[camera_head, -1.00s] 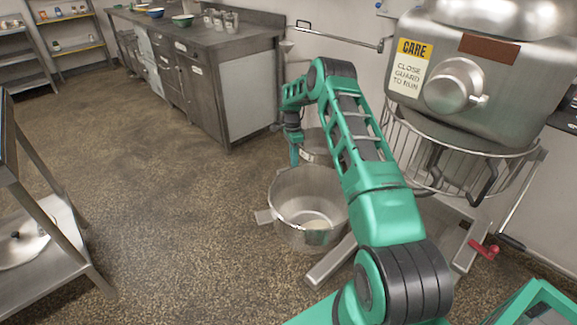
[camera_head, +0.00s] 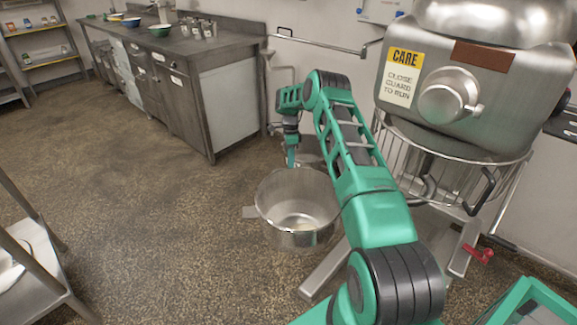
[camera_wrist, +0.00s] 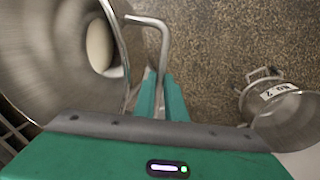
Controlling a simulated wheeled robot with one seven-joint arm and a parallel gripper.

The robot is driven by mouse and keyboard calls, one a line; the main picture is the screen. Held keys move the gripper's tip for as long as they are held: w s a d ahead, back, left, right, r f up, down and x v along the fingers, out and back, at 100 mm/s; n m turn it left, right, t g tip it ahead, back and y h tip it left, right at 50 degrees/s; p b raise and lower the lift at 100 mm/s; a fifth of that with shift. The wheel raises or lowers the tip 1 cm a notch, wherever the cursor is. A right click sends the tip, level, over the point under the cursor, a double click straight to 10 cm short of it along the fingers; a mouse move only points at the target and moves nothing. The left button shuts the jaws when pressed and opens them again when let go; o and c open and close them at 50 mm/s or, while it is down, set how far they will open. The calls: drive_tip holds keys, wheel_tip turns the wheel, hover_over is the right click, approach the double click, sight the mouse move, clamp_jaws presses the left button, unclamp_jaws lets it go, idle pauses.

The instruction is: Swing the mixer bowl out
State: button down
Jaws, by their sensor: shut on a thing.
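The mixer bowl (camera_head: 272,215), a steel bowl with a side lug, stands out to the left of the mixer (camera_head: 440,95), clear of the wire guard. A little pale material shows at its bottom. My gripper (camera_head: 291,158) is at the bowl's far rim. In the wrist view the bowl (camera_wrist: 45,60) fills the upper left, and its bent bar handle (camera_wrist: 163,35) runs down to my gripper's green fingers (camera_wrist: 160,97). The fingers are shut on the handle; the exact contact is partly hidden.
A second steel bowl with a "NO 2" label (camera_wrist: 278,92) stands on the floor close by. A steel counter (camera_head: 180,90) stands at the back left, a shelf trolley (camera_head: 45,275) at the front left. Speckled floor left of the bowl is clear. A red-knobbed lever (camera_head: 478,254) sits right.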

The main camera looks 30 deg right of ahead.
drive_tip(key=shift+w+a, duration=0.1)
drive_tip(key=shift+a, duration=0.05)
drive_tip(key=c, duration=1.8)
unclamp_jaws()
drive_tip(key=r, duration=0.3)
drive_tip(key=w+r, duration=0.1)
drive_tip(key=r, duration=0.3)
drive_tip(key=w+r, duration=0.1)
drive_tip(key=r, duration=0.2)
drive_tip(key=shift+d+r, duration=0.3)
drive_tip(key=shift+d, duration=0.1)
